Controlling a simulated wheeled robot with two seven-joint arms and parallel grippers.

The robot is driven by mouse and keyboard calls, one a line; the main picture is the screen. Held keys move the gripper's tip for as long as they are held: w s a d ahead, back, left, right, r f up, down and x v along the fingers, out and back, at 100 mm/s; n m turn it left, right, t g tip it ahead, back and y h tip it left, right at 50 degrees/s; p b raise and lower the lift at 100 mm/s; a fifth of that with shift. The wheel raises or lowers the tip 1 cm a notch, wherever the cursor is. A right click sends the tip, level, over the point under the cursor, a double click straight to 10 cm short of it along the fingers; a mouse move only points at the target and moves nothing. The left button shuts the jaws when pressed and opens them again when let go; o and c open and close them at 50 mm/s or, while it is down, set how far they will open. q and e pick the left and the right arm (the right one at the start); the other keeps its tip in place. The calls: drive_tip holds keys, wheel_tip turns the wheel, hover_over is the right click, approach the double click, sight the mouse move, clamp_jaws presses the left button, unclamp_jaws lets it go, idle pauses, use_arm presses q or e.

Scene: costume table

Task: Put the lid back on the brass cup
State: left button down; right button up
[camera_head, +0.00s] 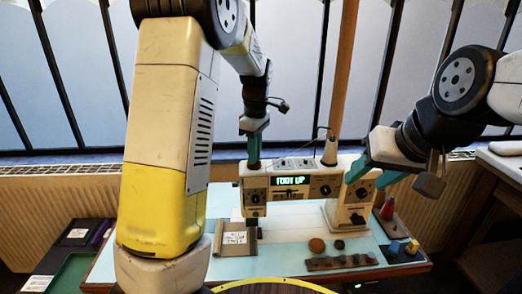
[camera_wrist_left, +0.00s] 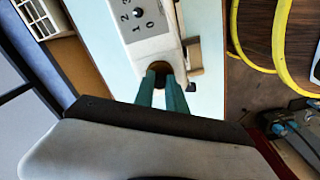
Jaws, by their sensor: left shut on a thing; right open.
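I cannot make out a brass cup or its lid for certain in either view. My left gripper (camera_head: 254,160) points down at the left end of the cream sewing machine (camera_head: 290,188). In the left wrist view its teal fingers (camera_wrist_left: 162,80) are closed together at a small dark brown thing (camera_wrist_left: 158,68) by the machine's end; what it is cannot be told. My right gripper (camera_head: 374,174) is open by the machine's right end, its teal fingers apart, with nothing seen between them.
A brown round thing (camera_head: 317,245) and a smaller dark one (camera_head: 339,244) lie on the pale blue table (camera_head: 285,262), behind a dark strip (camera_head: 340,262). A labelled cloth (camera_head: 236,240) lies left. A red cone (camera_head: 387,209), a blue piece (camera_head: 394,248) and a yellow piece (camera_head: 412,246) stand right.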

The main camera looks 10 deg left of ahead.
use_arm(q)
drive_tip(key=c, duration=0.8)
unclamp_jaws()
drive_tip(key=shift+r, duration=0.15)
drive_tip(key=shift+r, duration=3.35)
clamp_jaws()
